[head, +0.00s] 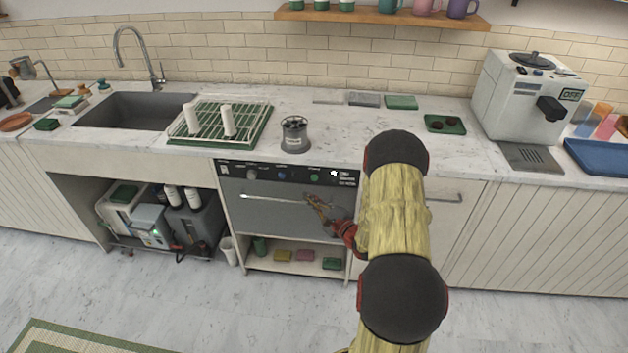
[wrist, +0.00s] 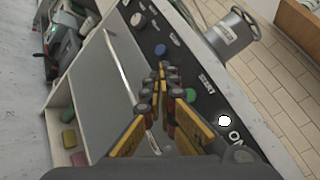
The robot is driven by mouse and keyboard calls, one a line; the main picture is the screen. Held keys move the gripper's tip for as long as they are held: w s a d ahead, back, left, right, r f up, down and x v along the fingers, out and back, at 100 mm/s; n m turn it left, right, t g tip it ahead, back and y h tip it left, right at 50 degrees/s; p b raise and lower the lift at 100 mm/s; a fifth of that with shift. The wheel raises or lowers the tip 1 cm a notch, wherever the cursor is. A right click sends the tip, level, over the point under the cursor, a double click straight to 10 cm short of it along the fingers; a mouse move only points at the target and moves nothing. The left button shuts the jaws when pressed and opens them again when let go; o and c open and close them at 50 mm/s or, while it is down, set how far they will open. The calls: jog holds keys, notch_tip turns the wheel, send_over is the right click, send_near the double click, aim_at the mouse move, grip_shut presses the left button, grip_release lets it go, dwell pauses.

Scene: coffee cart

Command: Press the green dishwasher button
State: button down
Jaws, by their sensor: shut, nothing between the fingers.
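The dishwasher (head: 270,205) is under the counter with a grey door and a dark control strip along its top. The green button (head: 314,177) is on the strip, right of a blue button (head: 283,176). In the wrist view the green button (wrist: 190,95) shows just right of the fingers, with the blue button (wrist: 160,50) beyond the tips. My gripper (head: 308,198) is shut and empty in front of the door, a little below the green button. It also shows in the wrist view (wrist: 164,72), fingertips together. I cannot see it touching the button.
A door handle bar (head: 265,198) runs across the dishwasher front. A grey canister (head: 295,134) stands on the counter above. A dish rack (head: 222,122) and a sink (head: 135,112) are to the left. A coffee machine (head: 525,100) is to the right.

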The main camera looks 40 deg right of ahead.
aim_at(314, 178)
jog(key=shift+w+d+b, duration=0.35)
jog(key=shift+w+d, duration=0.8)
jog(key=shift+d, duration=0.2)
jog(key=shift+w+d+b, duration=0.3)
jog(key=shift+w+d, duration=0.8)
jog(key=shift+d, duration=0.2)
jog(key=shift+w+d+b, duration=0.25)
jog(key=shift+d+b, duration=0.05)
jog(key=shift+w+d, duration=0.3)
jog(key=shift+d, duration=0.05)
dwell(0.4)
jog(key=shift+s+a, duration=0.6)
jog(key=shift+a, duration=0.05)
dwell(0.4)
